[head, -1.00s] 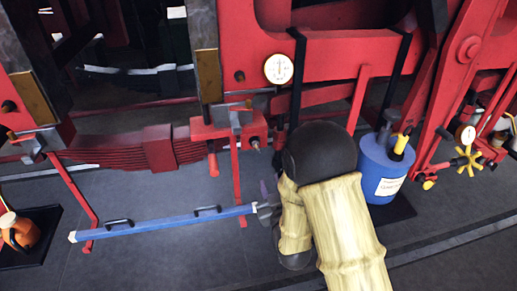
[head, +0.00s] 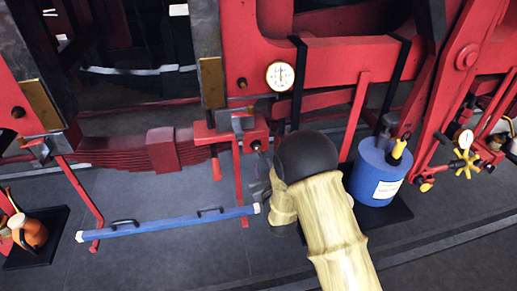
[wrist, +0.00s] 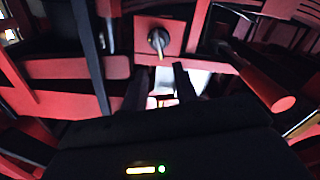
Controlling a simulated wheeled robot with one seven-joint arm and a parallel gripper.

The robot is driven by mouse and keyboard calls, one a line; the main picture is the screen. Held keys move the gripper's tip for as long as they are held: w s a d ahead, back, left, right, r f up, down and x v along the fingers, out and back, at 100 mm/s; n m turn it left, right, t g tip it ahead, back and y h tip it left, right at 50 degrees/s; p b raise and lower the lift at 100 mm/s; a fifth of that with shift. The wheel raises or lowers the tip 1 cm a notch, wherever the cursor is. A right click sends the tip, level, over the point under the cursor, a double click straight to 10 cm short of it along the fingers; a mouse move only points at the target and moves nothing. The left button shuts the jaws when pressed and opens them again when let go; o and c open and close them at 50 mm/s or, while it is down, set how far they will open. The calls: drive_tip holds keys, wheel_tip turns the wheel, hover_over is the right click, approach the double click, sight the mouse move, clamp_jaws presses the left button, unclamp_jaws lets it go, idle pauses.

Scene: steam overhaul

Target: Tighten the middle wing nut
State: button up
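In the wrist view, a grey round-ended fastener with a brassy tip (wrist: 157,41) stands out from a red plate (wrist: 172,28), above and ahead of the fingertips. I cannot tell whether it is the middle wing nut; no wings show clearly. My gripper (head: 262,182) is just below and right of the block in the head view. In the wrist view its two dark fingers (wrist: 160,78) are apart, with nothing between them.
A red cylindrical handle (wrist: 268,88) juts in at the right of the wrist view. A blue canister (head: 375,172) stands to the right, and a round gauge (head: 280,75) is above.

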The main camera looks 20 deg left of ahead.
sight(258, 151)
drive_tip(key=p+x, duration=0.2)
drive_tip(key=x, duration=0.6)
drive_tip(key=shift+p, duration=0.4)
drive_tip(key=shift+c, duration=0.4)
clamp_jaws()
